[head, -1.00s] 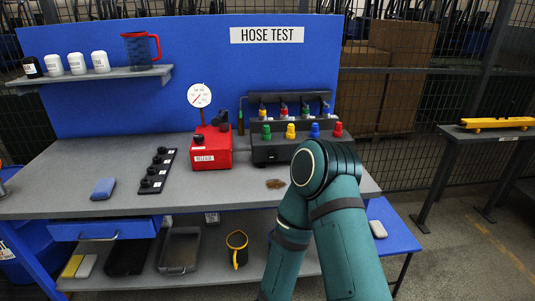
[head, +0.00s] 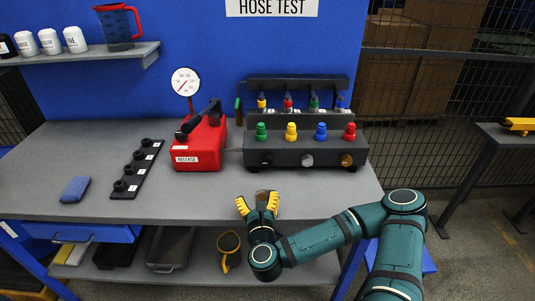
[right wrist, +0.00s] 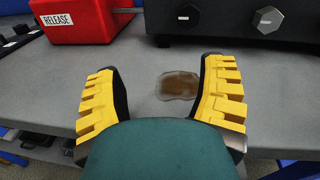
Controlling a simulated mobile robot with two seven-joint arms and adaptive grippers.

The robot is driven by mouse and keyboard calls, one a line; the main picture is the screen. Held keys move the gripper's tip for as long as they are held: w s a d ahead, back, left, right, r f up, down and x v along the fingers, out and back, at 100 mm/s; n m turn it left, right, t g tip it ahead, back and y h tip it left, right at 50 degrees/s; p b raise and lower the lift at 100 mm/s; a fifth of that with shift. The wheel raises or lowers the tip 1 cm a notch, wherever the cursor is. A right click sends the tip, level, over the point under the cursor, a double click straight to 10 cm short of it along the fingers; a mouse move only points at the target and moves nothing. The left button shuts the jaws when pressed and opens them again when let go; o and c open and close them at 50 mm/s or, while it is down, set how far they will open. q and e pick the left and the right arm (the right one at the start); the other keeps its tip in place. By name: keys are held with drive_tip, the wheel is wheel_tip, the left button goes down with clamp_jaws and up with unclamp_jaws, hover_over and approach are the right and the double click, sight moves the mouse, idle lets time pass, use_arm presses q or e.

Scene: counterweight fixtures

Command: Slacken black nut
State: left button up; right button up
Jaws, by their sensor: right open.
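The black nut (head: 252,159) is a dark hexagonal piece low on the front of the black test box (head: 274,143), at its left end. It also shows at the top of the right wrist view (right wrist: 188,14), dark against dark. My right gripper (head: 258,204), with yellow ridged fingers, is open and empty over the front edge of the bench, pointing toward the box. It is well short of the nut and touches nothing I can see. My left gripper is not in view.
A silver nut (head: 307,160) and a brass nut (head: 347,160) sit right of the black one. A brown puddle (right wrist: 178,86) lies on the bench (head: 215,198) ahead of my fingers. The red release unit (head: 198,144) stands left of the box. A black knob strip (head: 137,168) lies farther left.

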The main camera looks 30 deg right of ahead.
sight(267, 163)
drive_tip(key=d+m+h, duration=0.1)
drive_tip(key=d+r+m, duration=0.1)
drive_tip(key=d, duration=0.1)
drive_tip(key=shift+s+d+r+m+g+h, duration=0.1)
drive_tip(key=shift+m+g+h, duration=0.2)
drive_tip(key=shift+m+h, duration=0.1)
drive_tip(key=shift+w+d, duration=0.25)
drive_tip(key=shift+d, duration=0.05)
drive_tip(key=b+x, duration=0.1)
drive_tip(key=x, duration=1.1)
drive_tip(key=shift+w+d+r, duration=0.1)
drive_tip(key=shift+w+d, duration=0.1)
drive_tip(key=shift+w, duration=0.15)
drive_tip(key=c, duration=1.2)
